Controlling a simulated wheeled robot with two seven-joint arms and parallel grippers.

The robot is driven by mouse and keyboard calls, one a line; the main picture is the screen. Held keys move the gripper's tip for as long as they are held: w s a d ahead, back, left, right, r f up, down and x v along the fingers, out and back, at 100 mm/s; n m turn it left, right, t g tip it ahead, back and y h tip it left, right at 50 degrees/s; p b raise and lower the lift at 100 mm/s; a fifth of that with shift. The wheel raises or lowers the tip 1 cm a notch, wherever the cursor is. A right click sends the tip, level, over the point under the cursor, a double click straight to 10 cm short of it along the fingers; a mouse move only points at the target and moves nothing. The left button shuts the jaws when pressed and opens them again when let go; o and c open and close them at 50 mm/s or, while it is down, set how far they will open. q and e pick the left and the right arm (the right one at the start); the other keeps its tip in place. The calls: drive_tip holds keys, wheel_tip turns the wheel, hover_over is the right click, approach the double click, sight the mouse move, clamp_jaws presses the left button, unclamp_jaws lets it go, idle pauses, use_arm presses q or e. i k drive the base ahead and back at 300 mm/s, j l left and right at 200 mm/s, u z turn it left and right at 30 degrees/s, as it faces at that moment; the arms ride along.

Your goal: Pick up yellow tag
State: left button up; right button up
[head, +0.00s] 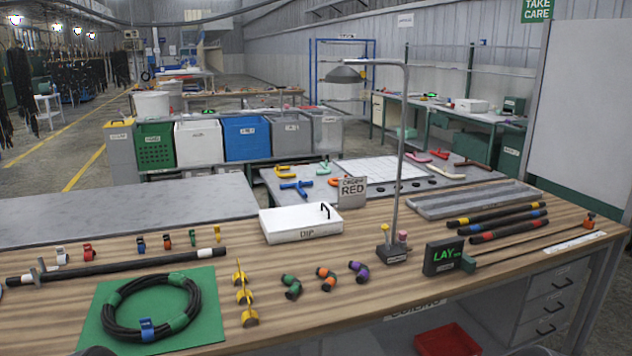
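A small yellow-orange tag (217,232) stands at the right end of a row of small coloured tags on the wooden table (330,270), behind the black hose. I cannot tell for sure which one is called the yellow tag. Neither of my grippers can be made out. A dark rounded shape at the bottom left edge is too cut off to identify.
A black hose (120,266) lies across the left. A coiled hose (150,305) rests on a green mat (205,318).

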sight(242, 292)
drive_tip(key=j+z, duration=0.1)
drive_tip(key=j, duration=0.35)
drive_tip(key=j+z, duration=0.15)
drive_tip(key=j, duration=0.3)
drive_tip(key=k+j+z, duration=0.1)
drive_tip(key=j, duration=0.35)
drive_tip(key=k+j+z, duration=0.15)
drive_tip(key=j, duration=0.3)
drive_tip(key=j+z, duration=0.1)
drive_tip(key=j, duration=0.35)
drive_tip(key=k+j+z, duration=0.15)
drive_tip(key=j, duration=0.25)
drive_tip(key=k+j+z, duration=0.1)
drive_tip(key=j, duration=0.35)
drive_tip(key=k, duration=0.05)
